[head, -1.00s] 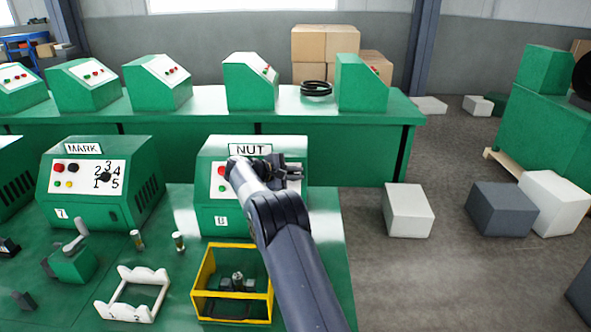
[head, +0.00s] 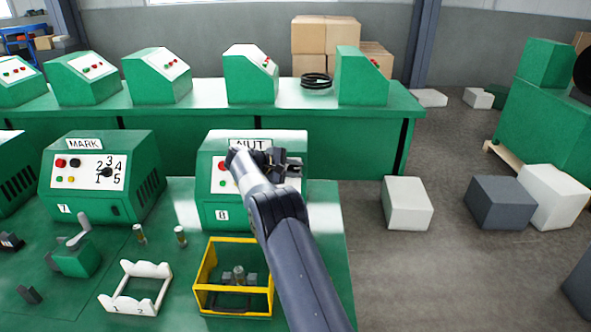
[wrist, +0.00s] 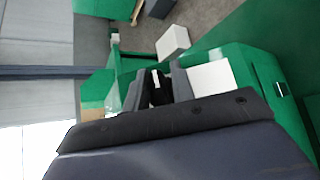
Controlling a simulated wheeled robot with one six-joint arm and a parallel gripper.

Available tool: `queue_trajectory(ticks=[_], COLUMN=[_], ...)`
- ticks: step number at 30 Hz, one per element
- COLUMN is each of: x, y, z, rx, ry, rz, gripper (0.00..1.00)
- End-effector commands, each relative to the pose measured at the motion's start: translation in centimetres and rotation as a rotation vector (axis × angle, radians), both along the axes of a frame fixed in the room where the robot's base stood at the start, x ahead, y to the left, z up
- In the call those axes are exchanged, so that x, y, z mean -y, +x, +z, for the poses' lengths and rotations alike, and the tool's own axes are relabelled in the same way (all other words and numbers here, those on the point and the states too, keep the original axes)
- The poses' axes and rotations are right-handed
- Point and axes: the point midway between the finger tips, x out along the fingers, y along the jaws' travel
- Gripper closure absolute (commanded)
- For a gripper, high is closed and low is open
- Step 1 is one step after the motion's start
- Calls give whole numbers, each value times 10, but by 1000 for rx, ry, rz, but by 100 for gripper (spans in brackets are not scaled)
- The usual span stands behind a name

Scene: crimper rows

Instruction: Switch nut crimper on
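The nut crimper (head: 210,205) is a green box with a sloped top and a "NUT" label, on the green bench in the head view. The white panel also shows there (wrist: 212,78).
The MARK machine (head: 140,150) stands to the left. A yellow frame (head: 203,275), a white rack (head: 118,302) and two small metal cylinders (head: 180,237) are on the bench in front. Pale and dark blocks (head: 407,205) lie on the floor at right.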

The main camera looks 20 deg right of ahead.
Motion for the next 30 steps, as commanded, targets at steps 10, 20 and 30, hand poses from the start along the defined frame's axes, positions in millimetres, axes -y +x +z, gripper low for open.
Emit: queue_trajectory(ticks=[10,20,30], x=[0,-40,-89], y=[0,-5,-14], z=[1,20,45], rx=[0,3,1], ry=[-2,-2,-2], rz=[0,5,2], gripper=[65,65,65])
